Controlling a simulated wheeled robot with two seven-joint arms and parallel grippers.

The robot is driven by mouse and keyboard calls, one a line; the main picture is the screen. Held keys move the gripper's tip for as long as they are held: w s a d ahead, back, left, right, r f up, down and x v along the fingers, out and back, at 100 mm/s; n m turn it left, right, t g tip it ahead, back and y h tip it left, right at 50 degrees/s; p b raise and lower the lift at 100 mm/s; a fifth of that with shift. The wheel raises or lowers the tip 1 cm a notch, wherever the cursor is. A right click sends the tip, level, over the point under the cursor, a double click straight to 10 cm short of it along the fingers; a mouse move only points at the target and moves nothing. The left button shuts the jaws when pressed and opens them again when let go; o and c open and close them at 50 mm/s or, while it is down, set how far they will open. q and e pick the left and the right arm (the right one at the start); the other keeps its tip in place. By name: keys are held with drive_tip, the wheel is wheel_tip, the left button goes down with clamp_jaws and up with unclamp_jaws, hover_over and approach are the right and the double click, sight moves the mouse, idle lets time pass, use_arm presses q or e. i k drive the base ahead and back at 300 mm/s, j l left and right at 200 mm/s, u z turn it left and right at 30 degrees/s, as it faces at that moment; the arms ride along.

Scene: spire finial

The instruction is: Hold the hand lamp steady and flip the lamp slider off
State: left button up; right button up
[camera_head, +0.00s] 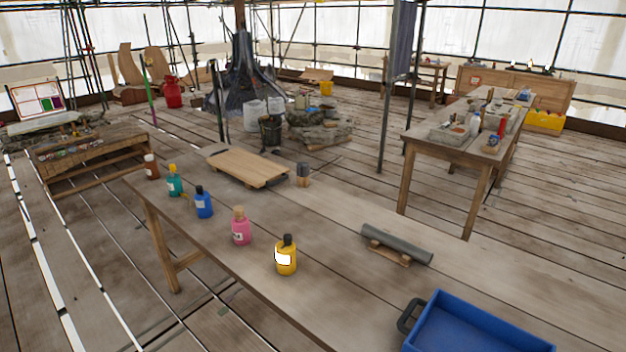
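Neither of my grippers is in view. No thing on the near table (330,262) shows clearly as a hand lamp. A dark grey cylinder (397,243) lies on a small wooden cradle (389,254) on the right half of the table; it may be the lamp, but I cannot tell. A small dark upright cylinder (303,174) stands near the table's far edge, right of a wooden board.
Bottles stand along the table's left edge: brown (151,167), teal (174,182), blue (203,203), pink (240,227) and yellow (286,257). A wooden board (248,167) lies behind them. A blue tray (470,330) sits at front right. The table's middle is clear.

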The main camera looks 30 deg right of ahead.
sight(287, 237)
drive_tip(key=i+z, duration=0.8)
drive_tip(key=i+j+z, duration=0.15)
drive_tip(key=i+z, duration=0.25)
drive_tip(key=k, duration=0.1)
